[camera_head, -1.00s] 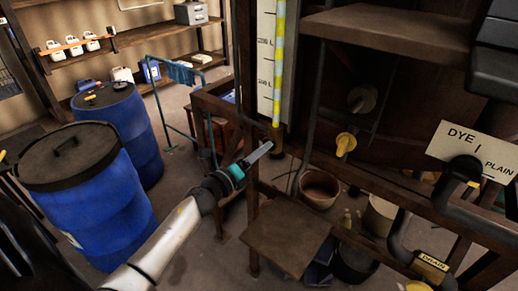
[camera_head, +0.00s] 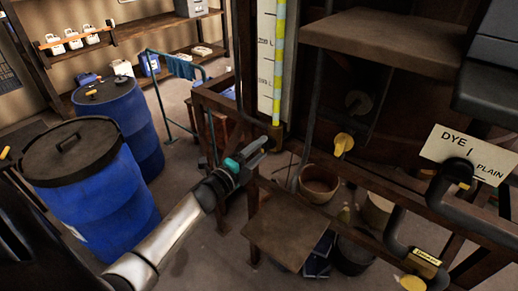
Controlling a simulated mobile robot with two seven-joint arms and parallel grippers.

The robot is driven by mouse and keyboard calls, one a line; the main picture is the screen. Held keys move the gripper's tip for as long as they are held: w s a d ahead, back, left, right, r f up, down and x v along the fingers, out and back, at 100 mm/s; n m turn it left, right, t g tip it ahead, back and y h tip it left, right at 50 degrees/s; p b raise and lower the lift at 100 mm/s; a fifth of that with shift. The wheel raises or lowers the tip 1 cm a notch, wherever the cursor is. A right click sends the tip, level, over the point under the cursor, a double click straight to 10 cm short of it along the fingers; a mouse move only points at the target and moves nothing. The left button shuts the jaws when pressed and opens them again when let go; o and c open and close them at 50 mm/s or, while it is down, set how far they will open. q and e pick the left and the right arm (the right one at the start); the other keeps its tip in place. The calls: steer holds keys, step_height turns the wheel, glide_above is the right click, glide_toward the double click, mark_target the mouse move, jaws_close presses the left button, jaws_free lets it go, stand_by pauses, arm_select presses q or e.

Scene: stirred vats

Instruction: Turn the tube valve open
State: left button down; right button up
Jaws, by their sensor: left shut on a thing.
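The upright sight tube (camera_head: 279,62), striped yellow and pale, runs down beside a white scale board with level marks. At its foot is a small brass-coloured fitting (camera_head: 277,131), where the tube valve sits. My left gripper (camera_head: 262,146), grey fingers with a teal band behind them, reaches in from the lower left to just below this fitting. It is shut on the tube valve; the fingers hide most of the valve, so its handle angle cannot be read. My right gripper is not in view.
A yellow-handled valve (camera_head: 343,144) is on the vat to the right, near a "DYE I PLAIN" sign (camera_head: 465,154). A brown step (camera_head: 287,232) lies below. Blue drums (camera_head: 88,185) stand at left. A wooden frame (camera_head: 213,100) is close behind the gripper.

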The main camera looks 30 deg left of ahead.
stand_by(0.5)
arm_select(q)
steer(key=shift+c, duration=1.2)
jaws_free()
steer(key=s+a+b, duration=0.1)
steer(key=s, duration=1.4)
steer(key=shift+b, duration=0.35)
steer(key=shift+a, duration=0.1)
steer(key=s+d+f+n+g+y+b, duration=0.1)
steer(key=s+f+n+g+b, duration=0.15)
steer(key=f, duration=0.95)
steer(key=s+d+f+n+g+y+b, duration=0.1)
steer(key=s+f+n+g+b, duration=0.2)
steer(key=f, duration=0.8)
steer(key=s+f+n+g+y+b, duration=0.1)
steer(key=s+f+n+b, duration=0.3)
steer(key=f, duration=0.8)
steer(key=s+d+f+n+g+b, duration=0.3)
steer(key=s+d+f+g+b, duration=0.1)
steer(key=s+f, duration=0.7)
steer(key=s+d+f+n+g+h+b, duration=0.1)
steer(key=s+d+f+n+g+b, duration=0.2)
steer(key=f, duration=1.2)
steer(key=s+d+n+g, duration=0.1)
steer(key=s+d+g, duration=0.2)
steer(key=s+d, duration=0.3)
steer(key=shift+s+f+b, duration=0.35)
steer(key=shift+s, duration=0.7)
